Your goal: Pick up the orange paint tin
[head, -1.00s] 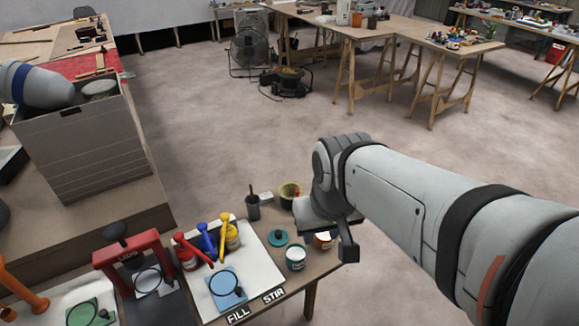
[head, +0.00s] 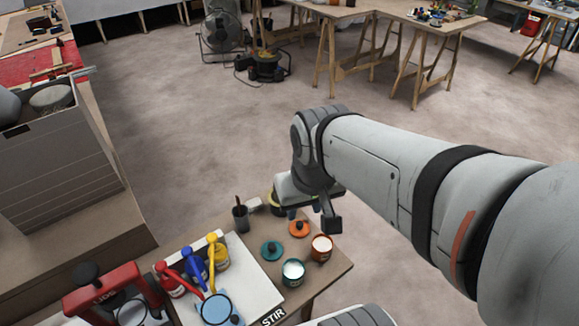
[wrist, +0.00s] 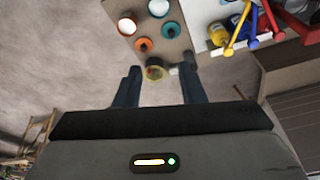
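The orange paint tin (head: 321,248) stands upright and open near the right edge of the small table (head: 318,281). It also shows at the top left of the wrist view (wrist: 127,25). My gripper (head: 328,212) hangs above the back of the table in the head view, apart from the tin. In the wrist view its fingers (wrist: 160,88) are spread with nothing held between them. The orange lid (head: 299,228) lies flat next to the tin.
A teal tin (head: 292,271) stands close to the orange one, with a teal lid (head: 271,250) behind it. A yellow-green bowl (wrist: 154,72) and a dark cup (head: 240,217) are at the table's back. Coloured bottles (head: 217,253) stand left. Open floor lies beyond.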

